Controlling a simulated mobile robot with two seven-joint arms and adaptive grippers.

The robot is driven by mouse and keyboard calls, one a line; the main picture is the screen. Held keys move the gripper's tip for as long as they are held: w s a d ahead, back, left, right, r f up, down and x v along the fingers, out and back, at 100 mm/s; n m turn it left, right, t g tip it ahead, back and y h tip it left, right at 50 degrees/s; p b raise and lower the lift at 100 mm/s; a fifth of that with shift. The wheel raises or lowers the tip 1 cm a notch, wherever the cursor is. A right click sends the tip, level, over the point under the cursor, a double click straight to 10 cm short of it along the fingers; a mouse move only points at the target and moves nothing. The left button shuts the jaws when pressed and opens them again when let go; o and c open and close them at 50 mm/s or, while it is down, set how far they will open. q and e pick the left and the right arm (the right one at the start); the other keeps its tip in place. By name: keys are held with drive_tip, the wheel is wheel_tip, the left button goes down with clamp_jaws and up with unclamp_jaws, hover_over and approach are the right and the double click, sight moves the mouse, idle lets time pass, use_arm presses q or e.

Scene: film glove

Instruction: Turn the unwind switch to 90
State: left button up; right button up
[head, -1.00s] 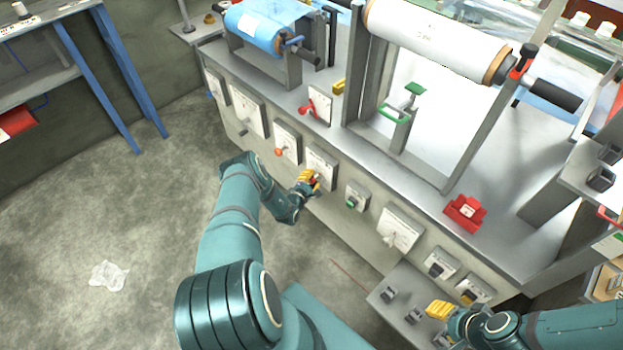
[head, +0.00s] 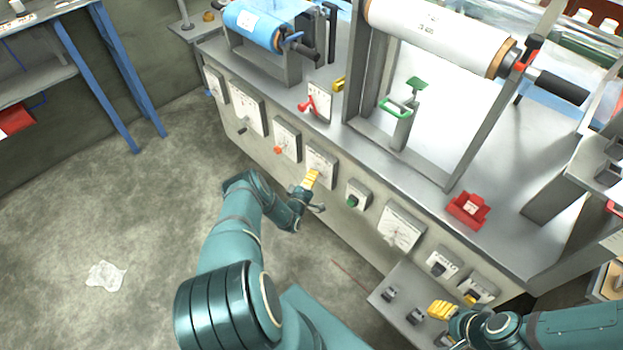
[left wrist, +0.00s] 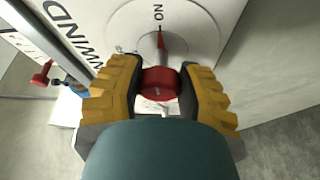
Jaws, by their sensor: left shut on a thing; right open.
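The unwind switch is a red knob (left wrist: 160,82) with a red pointer on a white round dial plate (left wrist: 215,30). In the left wrist view the plate carries letters ending in "WIND" and an "ON" mark, and the pointer is close to that mark. My left gripper (left wrist: 158,95) has its two yellow fingers closed around the knob. In the head view my left gripper (head: 311,180) is at the panel plate (head: 322,160) on the machine front, and its fingers hide the knob. My right gripper (head: 440,310) is open near the lower right panels.
Other switch panels line the machine front, including one with an orange knob (head: 286,138) to the left and a green button (head: 352,201) to the right. A red block (head: 467,210) sits on the machine top. The floor to the left is clear except for a crumpled sheet (head: 106,276).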

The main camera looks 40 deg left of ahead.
idle(0.4)
use_arm(q)
drive_tip(key=o, duration=1.2)
drive_tip(key=v, duration=1.2)
